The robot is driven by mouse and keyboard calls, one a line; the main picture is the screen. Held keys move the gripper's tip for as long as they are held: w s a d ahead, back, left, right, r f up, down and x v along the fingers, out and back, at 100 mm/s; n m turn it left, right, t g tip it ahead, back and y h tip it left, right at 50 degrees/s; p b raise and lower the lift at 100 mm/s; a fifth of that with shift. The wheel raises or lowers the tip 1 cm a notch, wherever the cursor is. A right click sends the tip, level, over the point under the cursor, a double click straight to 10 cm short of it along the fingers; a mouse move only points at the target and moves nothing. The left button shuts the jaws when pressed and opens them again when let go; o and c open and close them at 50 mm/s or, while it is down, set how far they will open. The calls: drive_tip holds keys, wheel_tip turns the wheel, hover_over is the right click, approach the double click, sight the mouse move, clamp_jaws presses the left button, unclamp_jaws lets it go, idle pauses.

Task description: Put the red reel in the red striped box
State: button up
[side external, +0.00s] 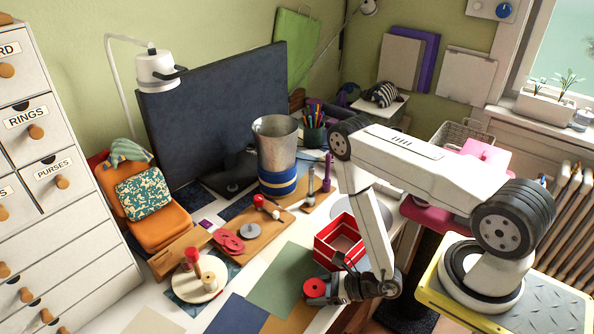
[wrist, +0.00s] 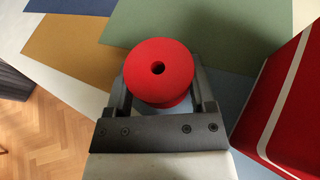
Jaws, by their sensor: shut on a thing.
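The red reel (wrist: 160,72) is a round red spool with a dark hole in its middle. In the wrist view it sits between the two fingers of my gripper (wrist: 160,90), which is shut on it. In the side external view the reel (side external: 315,289) is at the end of my gripper (side external: 326,287), near the front of the table. The red striped box (side external: 340,241) is an open red box with white stripes, just behind and to the right of the reel. Its side wall (wrist: 290,100) shows at the right of the wrist view, apart from the reel. The reel is outside the box.
Coloured sheets, including a green one (side external: 284,279) and a blue one (side external: 238,315), lie flat on the table. A wooden board (side external: 262,232) with small round items, a round white piece (side external: 200,285) and a metal bucket (side external: 277,150) stand farther left and back.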

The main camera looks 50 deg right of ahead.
drive_tip(key=shift+f, duration=0.15)
drive_tip(key=o, duration=1.2)
drive_tip(key=shift+c, duration=0.2)
drive_tip(key=shift+v, duration=2.3)
drive_tip(key=v, duration=0.7)
drive_tip(key=shift+r, duration=0.25)
drive_tip(key=shift+s+d, duration=0.1)
drive_tip(key=shift+s, duration=0.05)
drive_tip(key=shift+r, duration=0.15)
